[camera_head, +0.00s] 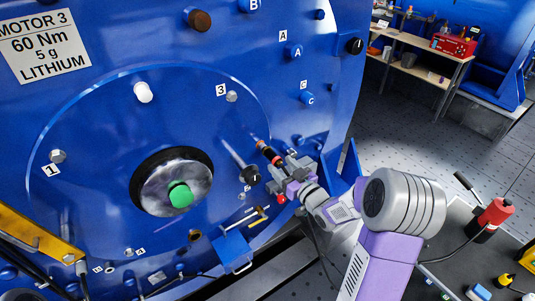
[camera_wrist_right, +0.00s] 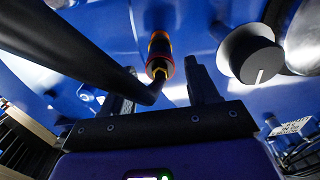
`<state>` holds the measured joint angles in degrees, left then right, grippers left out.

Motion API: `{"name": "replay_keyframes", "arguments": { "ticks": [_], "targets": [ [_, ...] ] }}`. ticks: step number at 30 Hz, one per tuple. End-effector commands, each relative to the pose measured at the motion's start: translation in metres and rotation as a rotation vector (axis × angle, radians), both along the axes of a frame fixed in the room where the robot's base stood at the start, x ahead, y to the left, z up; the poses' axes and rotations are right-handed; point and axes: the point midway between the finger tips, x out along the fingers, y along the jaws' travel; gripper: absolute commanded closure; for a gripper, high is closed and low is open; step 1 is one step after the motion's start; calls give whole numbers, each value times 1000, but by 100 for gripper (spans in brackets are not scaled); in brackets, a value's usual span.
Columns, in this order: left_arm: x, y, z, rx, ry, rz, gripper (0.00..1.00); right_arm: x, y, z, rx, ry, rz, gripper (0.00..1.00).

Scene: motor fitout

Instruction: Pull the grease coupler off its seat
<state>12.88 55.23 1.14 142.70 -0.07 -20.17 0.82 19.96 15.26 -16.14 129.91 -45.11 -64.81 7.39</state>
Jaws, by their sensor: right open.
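The grease coupler (camera_head: 268,153) is a small black cylinder with orange and red bands, sticking out of the blue motor face. In the right wrist view the coupler (camera_wrist_right: 160,56) shows red, yellow and black. My right gripper (camera_head: 286,168) is at its near end. In the wrist view the open fingers (camera_wrist_right: 163,88) stand on either side of the coupler's near end, with gaps visible. I cannot tell whether they touch it. A thick black hose or bar (camera_wrist_right: 75,45) crosses in front of the left finger and partly hides it. My left gripper is not in view.
A black knob (camera_head: 250,174) is close to the left of the gripper; a knob with a white line (camera_wrist_right: 252,55) shows in the wrist view. A blue bracket (camera_head: 235,248) is below.

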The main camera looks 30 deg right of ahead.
Motion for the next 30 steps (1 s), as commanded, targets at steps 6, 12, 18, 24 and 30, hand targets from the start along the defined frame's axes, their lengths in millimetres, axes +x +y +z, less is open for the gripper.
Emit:
{"name": "replay_keyframes", "arguments": {
  "ticks": [6, 12, 18, 24, 30],
  "targets": [
    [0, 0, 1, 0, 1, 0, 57, 2, 0, 0, 1, 2, 0, 41],
    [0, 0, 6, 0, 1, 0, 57, 20, 3, 0, 1, 4, 2, 41],
    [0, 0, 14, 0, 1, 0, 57, 49, 5, 0, 0, 3, 3, 41],
    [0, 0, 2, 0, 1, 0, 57, 74, 6, -3, -1, 1, 0, 41],
    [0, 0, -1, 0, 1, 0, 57, 88, 8, -2, 2, 2, 0, 41]
  ]
}}
